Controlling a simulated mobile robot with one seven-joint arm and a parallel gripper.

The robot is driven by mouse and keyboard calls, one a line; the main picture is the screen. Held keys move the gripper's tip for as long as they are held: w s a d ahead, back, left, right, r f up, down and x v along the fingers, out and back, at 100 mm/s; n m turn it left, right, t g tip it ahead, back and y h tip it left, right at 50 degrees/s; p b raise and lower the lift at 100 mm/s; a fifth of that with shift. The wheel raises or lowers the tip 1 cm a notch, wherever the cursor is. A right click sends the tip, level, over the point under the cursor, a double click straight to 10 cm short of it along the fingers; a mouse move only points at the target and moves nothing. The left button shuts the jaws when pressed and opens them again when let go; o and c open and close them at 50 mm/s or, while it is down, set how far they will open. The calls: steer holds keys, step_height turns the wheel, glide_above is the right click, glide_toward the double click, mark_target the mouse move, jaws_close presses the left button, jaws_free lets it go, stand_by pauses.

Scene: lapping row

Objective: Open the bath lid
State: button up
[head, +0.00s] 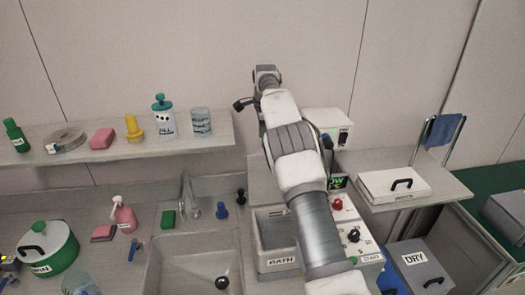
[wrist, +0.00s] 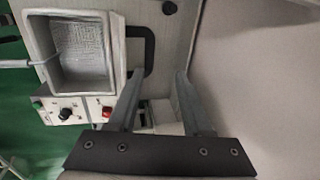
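The bath (head: 278,262) is a grey, open-topped basin beside my arm in the head view, its label upside down. In the wrist view the bath (wrist: 38,40) shows its open top and a pale, rippled inside. A grey panel (wrist: 172,75) with a black bracket handle (wrist: 151,50) lies beside the bath's rim there; it looks like the lid, swung up off the opening. My gripper (wrist: 159,73) is open and empty, its two fingers well apart, the left one close to the handle in the picture. Contact cannot be told. In the head view my arm hides part of this area.
A control panel (wrist: 68,112) with a black knob and red button adjoins the bath. A sink (head: 165,262) lies left of it. A shelf (head: 190,143) with several bottles runs behind. A side table (head: 440,190) at right bears a white, black-handled cover (head: 378,189).

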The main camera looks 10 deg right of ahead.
steer(key=p+v, duration=0.1)
steer(key=v, duration=0.8)
steer(key=shift+r, duration=0.2)
steer(key=s+d+r+n+b, duration=0.2)
steer(key=s+r+n, duration=0.2)
steer(key=s+r, duration=0.45)
steer(key=s+a+r+n+t+b, duration=0.1)
steer(key=s+r+n, duration=0.1)
steer(key=s, duration=0.5)
steer(key=s+r+n+t+b, duration=0.1)
steer(key=s+n, duration=0.2)
steer(key=s, duration=0.3)
steer(key=s+a+f+n+b, duration=0.1)
steer(key=s+f+n, duration=0.2)
steer(key=s, duration=0.5)
steer(key=s+a+f+n+b, duration=0.1)
steer(key=s+f+n, duration=0.2)
steer(key=s+f, duration=0.3)
steer(key=s+a+f+n+t+b, duration=0.1)
steer(key=s+f+n, duration=0.2)
steer(key=s, duration=0.9)
steer(key=shift+a+f, duration=0.15)
steer(key=shift+f, duration=0.65)
